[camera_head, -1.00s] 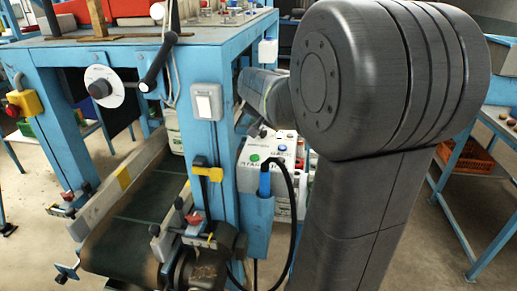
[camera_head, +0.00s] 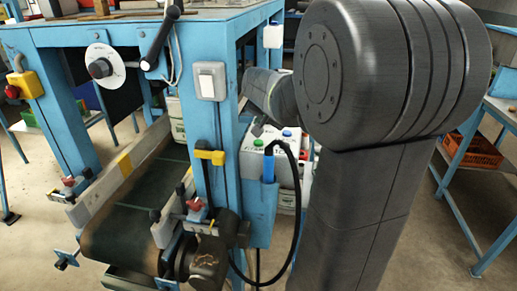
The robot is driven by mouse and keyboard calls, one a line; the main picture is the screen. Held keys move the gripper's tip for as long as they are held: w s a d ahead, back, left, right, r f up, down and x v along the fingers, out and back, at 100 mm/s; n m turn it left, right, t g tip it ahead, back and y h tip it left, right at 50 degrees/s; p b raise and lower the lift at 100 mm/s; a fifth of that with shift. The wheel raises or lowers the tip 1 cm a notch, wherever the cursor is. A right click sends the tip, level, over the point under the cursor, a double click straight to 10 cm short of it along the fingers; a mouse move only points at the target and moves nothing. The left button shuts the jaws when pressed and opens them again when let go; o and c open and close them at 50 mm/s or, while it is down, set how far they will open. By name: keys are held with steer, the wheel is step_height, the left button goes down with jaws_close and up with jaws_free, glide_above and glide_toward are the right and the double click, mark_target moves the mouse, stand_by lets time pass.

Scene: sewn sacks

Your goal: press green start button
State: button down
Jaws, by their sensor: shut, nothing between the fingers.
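The green button (camera_head: 258,143) sits on the top of a light grey control box (camera_head: 254,160), behind and right of the blue machine post. A blue button (camera_head: 287,133) is to its right on the same box. My gripper (camera_head: 257,130) shows only as a small dark tip just above the green button, shut and empty. The rest of it is mostly hidden behind the post and my arm. I cannot tell whether the tip touches the button.
The blue machine frame (camera_head: 217,130) stands close left of my gripper, with a white switch (camera_head: 208,80) and a yellow clamp (camera_head: 210,156). A dark cable (camera_head: 294,200) loops below the box. A conveyor belt (camera_head: 135,215) lies left. An orange crate (camera_head: 470,152) is at right.

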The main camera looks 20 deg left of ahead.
mark_target(260, 143)
steer(key=shift+f+b, duration=1.05)
steer(key=shift+f, duration=0.9)
stand_by(0.4)
steer(key=shift+f+b, duration=0.3)
steer(key=shift+f, duration=0.1)
